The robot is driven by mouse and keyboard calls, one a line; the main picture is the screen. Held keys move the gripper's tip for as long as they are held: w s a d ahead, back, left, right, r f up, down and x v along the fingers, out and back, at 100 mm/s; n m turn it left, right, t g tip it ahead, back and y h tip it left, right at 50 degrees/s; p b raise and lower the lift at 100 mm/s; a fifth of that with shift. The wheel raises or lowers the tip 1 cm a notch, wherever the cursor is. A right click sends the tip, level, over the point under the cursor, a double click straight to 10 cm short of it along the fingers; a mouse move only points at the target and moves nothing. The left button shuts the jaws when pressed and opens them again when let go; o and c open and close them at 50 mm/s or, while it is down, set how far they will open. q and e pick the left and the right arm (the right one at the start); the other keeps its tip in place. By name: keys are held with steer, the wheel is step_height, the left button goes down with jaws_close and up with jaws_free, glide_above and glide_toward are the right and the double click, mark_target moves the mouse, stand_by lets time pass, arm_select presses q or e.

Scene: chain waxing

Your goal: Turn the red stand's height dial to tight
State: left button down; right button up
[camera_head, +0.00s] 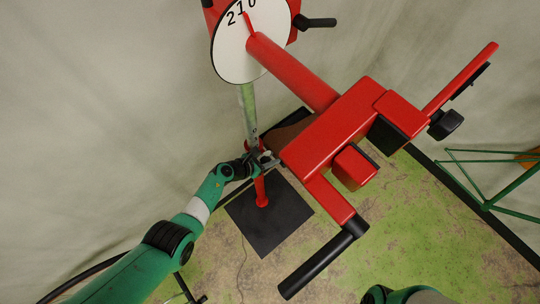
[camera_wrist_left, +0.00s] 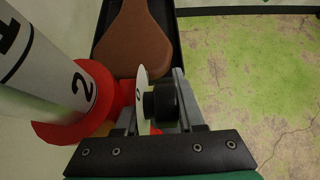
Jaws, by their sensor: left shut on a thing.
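The red stand has a pale tube (camera_head: 249,112) with markings, a red lower post (camera_head: 261,190) and a black square base plate (camera_head: 275,232). My left gripper (camera_head: 266,160) is at the collar where tube and lower post meet. In the left wrist view the marked tube (camera_wrist_left: 38,75) enters a red collar (camera_wrist_left: 95,105). Beside it is the height dial, a black knob (camera_wrist_left: 162,101) with a thin pale disc (camera_wrist_left: 140,94) behind it. My left gripper (camera_wrist_left: 157,112) is shut on the knob. The head view hides the dial behind the gripper. My right gripper is not in view.
A large red clamp arm (camera_head: 325,130) with black handles (camera_head: 322,258) overhangs the left gripper's right side. A white numbered disc (camera_head: 238,55) is at the top. A brown saddle (camera_wrist_left: 133,40) lies beyond the dial. A green frame (camera_head: 490,185) stands at the right.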

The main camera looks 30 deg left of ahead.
arm_select(q)
steer(key=shift+s+d+f, duration=0.1)
steer(key=shift+d, duration=0.1)
steer(key=c, duration=0.7)
jaws_free()
steer(key=shift+d, duration=0.1)
steer(key=shift+c, duration=0.2)
steer(key=shift+o, duration=0.2)
steer(key=shift+s+d+f, duration=0.1)
